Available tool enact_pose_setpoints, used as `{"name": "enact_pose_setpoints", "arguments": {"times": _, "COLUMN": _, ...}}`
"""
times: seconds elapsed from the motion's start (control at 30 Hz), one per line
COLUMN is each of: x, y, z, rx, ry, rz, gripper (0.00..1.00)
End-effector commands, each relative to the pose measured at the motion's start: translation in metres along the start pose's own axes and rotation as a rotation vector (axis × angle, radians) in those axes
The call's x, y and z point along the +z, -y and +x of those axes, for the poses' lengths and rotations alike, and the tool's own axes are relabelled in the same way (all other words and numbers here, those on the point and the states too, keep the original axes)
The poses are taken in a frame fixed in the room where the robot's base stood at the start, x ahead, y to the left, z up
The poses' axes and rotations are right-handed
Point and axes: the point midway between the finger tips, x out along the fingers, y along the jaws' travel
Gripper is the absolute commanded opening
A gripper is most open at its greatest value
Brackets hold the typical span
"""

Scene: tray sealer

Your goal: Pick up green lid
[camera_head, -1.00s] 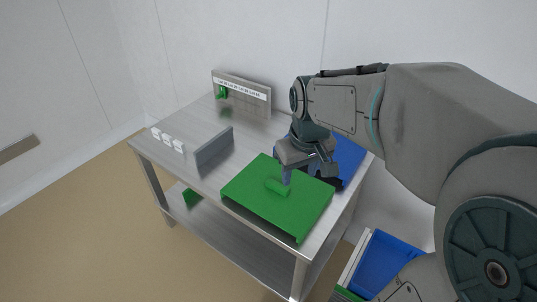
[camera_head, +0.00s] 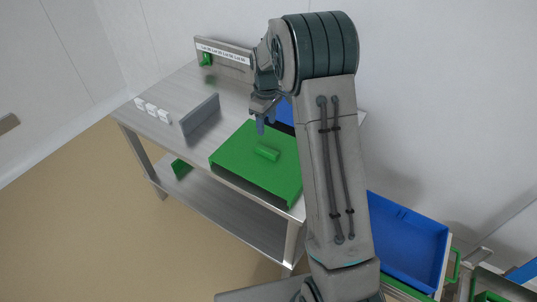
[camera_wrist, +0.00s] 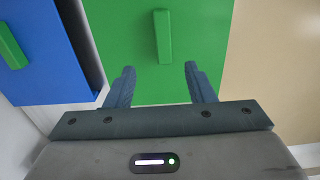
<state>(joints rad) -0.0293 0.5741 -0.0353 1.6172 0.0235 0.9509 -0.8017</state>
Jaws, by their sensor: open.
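The green lid (camera_head: 244,163) lies flat at the front right of the metal table, with a raised green handle bar (camera_head: 266,153) on its top. In the wrist view the lid (camera_wrist: 205,50) fills the middle, and its handle (camera_wrist: 162,36) stands ahead of the fingers, roughly centred between them. My gripper (camera_head: 265,122) is open and empty, near the lid's far edge and apart from the handle. It also shows in the wrist view (camera_wrist: 160,88), fingers spread. My arm hides part of the lid's right side in the head view.
A blue lid with a green handle (camera_wrist: 11,50) lies beside the green lid, mostly hidden behind my arm. A grey upright plate (camera_head: 199,117) and small white blocks (camera_head: 152,110) stand left on the table (camera_head: 215,90). A blue bin (camera_head: 405,240) stands at lower right.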

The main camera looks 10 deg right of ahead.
Motion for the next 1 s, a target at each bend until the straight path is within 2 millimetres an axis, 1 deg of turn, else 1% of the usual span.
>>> {"name": "enact_pose_setpoints", "arguments": {"times": 0.03, "x": 0.001, "y": 0.001, "z": 0.012, "rx": -0.003, "ry": 0.004, "rz": 0.000, "gripper": 0.49}}
{"name": "enact_pose_setpoints", "arguments": {"times": 0.1, "x": 0.001, "y": 0.001, "z": 0.026, "rx": -0.003, "ry": 0.004, "rz": 0.000, "gripper": 0.49}}
{"name": "enact_pose_setpoints", "arguments": {"times": 0.23, "x": 0.001, "y": 0.001, "z": 0.048, "rx": -0.002, "ry": 0.003, "rz": 0.001, "gripper": 0.49}}
{"name": "enact_pose_setpoints", "arguments": {"times": 0.3, "x": 0.001, "y": 0.001, "z": 0.055, "rx": -0.002, "ry": 0.002, "rz": 0.002, "gripper": 0.49}}
{"name": "enact_pose_setpoints", "arguments": {"times": 0.47, "x": 0.001, "y": 0.002, "z": 0.064, "rx": -0.001, "ry": 0.001, "rz": 0.002, "gripper": 0.49}}
{"name": "enact_pose_setpoints", "arguments": {"times": 0.57, "x": 0.003, "y": 0.004, "z": 0.076, "rx": -0.003, "ry": 0.003, "rz": 0.001, "gripper": 0.49}}
{"name": "enact_pose_setpoints", "arguments": {"times": 0.7, "x": 0.004, "y": 0.007, "z": 0.099, "rx": -0.002, "ry": 0.003, "rz": 0.002, "gripper": 0.49}}
{"name": "enact_pose_setpoints", "arguments": {"times": 0.8, "x": 0.004, "y": 0.006, "z": 0.109, "rx": -0.001, "ry": 0.001, "rz": 0.003, "gripper": 0.49}}
{"name": "enact_pose_setpoints", "arguments": {"times": 0.9, "x": 0.004, "y": 0.006, "z": 0.113, "rx": 0.000, "ry": 0.000, "rz": 0.003, "gripper": 0.49}}
{"name": "enact_pose_setpoints", "arguments": {"times": 1.0, "x": 0.004, "y": 0.006, "z": 0.113, "rx": 0.001, "ry": 0.000, "rz": 0.003, "gripper": 0.49}}
